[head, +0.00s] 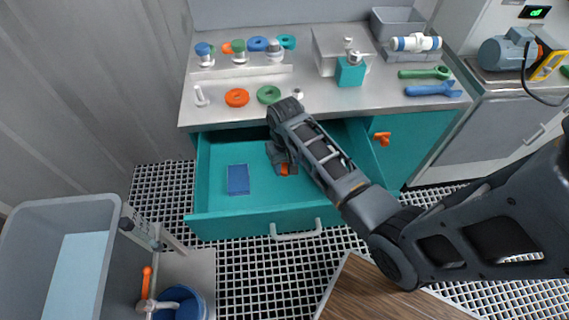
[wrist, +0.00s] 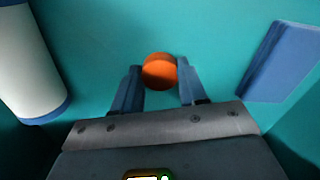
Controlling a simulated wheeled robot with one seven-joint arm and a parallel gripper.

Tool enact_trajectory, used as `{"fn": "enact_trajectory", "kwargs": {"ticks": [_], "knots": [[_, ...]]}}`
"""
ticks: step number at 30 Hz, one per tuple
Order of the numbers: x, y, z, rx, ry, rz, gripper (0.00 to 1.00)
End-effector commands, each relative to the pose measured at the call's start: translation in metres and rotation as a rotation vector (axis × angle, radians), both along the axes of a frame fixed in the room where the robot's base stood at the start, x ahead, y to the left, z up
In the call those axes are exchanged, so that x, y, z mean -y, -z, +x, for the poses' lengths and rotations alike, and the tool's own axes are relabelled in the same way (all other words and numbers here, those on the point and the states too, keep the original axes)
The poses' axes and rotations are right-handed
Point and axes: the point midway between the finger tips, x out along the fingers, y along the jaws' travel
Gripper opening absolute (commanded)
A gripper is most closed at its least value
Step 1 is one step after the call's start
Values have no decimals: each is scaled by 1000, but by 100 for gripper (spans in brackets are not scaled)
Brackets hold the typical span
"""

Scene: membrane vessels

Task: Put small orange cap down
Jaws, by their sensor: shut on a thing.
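The small orange cap (wrist: 159,71) is round and sits between the two fingertips of my gripper (wrist: 159,84) in the wrist view. My gripper is shut on it. In the head view my gripper (head: 284,164) reaches down into the open teal drawer (head: 215,213), and a bit of the orange cap (head: 284,169) shows at its tip. Teal drawer floor fills the background around the cap in the wrist view. I cannot tell whether the cap touches the floor.
A blue block (head: 238,180) lies in the drawer to the left; it also shows in the wrist view (wrist: 283,62). A white cylinder with a blue end (wrist: 30,65) is near the gripper. The counter (head: 215,118) above holds rings, valves and wrenches. Drawer floor between is clear.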

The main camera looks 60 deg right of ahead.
Motion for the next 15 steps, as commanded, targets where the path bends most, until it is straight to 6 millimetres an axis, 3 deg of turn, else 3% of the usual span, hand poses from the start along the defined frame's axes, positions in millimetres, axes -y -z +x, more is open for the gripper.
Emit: {"fn": "enact_trajectory", "kwargs": {"ticks": [9,10,15], "knots": [[0,2,0,1,0,-1,3],[1,1,1,1,0,-1,45],[1,1,1,1,0,-1,61]]}}
